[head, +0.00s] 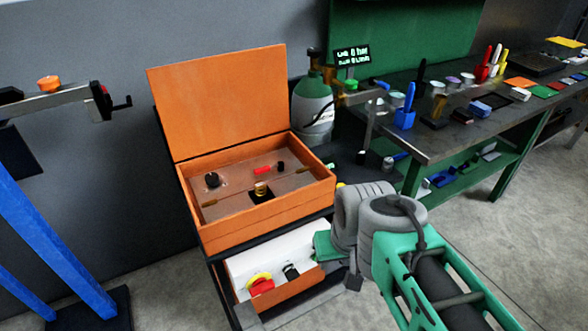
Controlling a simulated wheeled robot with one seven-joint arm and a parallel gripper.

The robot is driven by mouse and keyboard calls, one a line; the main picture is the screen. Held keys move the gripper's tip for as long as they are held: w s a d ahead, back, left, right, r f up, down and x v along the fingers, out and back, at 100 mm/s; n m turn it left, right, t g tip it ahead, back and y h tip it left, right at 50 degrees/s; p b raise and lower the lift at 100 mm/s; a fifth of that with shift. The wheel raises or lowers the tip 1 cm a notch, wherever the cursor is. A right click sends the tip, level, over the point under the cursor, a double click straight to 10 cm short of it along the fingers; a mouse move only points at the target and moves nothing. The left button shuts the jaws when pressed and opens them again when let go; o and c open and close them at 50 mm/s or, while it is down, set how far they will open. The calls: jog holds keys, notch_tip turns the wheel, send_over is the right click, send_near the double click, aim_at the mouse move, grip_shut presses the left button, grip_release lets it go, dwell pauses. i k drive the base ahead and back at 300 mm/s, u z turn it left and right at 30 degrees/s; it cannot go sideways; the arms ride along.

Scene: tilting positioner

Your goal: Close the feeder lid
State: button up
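The feeder is an orange box (255,222) on a dark stand. Its orange lid (220,100) stands open, raised upright and leaning slightly back at the rear edge. Inside, a brown panel (235,190) carries a black knob, a red part and a brass fitting. My gripper (342,264) is at the end of my grey and green arm, to the right of the box's front and below the lid. It appears apart from the lid. Its fingers are small and partly hidden by my wrist, so I cannot tell their opening.
Below the box is a white panel (270,262) with a red and yellow emergency button (260,283). A green-grey gas cylinder (312,105) stands close behind right. A cluttered workbench (450,135) is at right. A clamp arm (60,98) on blue legs is at left.

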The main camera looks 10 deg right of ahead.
aim_at(206, 105)
jog(key=z, duration=0.15)
jog(key=i, duration=1.05)
jog(key=u, duration=0.8)
jog(key=k, duration=1.1)
jog(key=u, duration=0.85)
jog(key=i, duration=0.9)
jog(key=z, duration=0.3)
